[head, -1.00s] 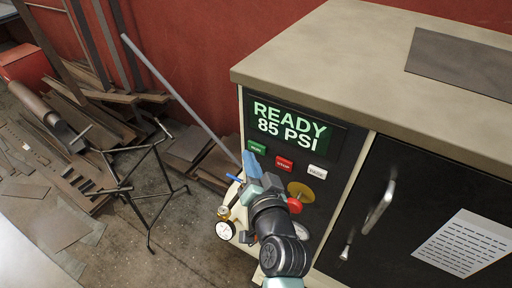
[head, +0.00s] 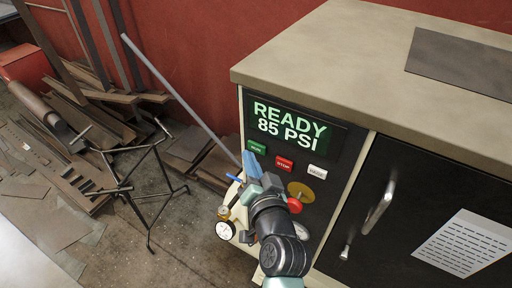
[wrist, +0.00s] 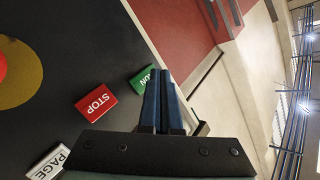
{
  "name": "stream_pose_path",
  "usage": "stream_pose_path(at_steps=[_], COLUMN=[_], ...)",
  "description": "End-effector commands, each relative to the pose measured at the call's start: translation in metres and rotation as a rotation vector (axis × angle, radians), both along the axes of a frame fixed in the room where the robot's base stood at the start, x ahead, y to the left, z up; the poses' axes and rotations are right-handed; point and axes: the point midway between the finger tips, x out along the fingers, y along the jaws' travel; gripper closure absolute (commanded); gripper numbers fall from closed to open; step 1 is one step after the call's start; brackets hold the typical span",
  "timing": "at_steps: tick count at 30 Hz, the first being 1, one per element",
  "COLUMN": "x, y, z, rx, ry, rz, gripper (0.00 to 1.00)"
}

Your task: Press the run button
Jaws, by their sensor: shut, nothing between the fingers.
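The green run button (head: 257,147) is on the black control panel (head: 340,150), just below the lit display reading "READY 85 PSI" (head: 290,125). My gripper (head: 249,154) is shut and empty, its blue fingertips close to the lower left of the button in the head view. In the wrist view the run button (wrist: 147,79) is partly hidden behind the shut fingers (wrist: 162,80). I cannot tell whether the fingertips touch it.
A red stop button (head: 284,163) and a white page button (head: 317,171) sit right of the run button. A red knob on a yellow disc (head: 296,205) and gauges (head: 226,230) are lower. A black tripod stand (head: 140,195) and scrap metal are left.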

Motion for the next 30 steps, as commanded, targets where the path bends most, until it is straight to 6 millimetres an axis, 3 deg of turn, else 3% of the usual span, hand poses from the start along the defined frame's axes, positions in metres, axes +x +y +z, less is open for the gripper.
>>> stream_pose_path(at_steps=[30], x=[0.0104], y=[-0.0077], z=[-0.0004], rx=[0.0], ry=[-0.001], rz=[-0.001], gripper=[1.0])
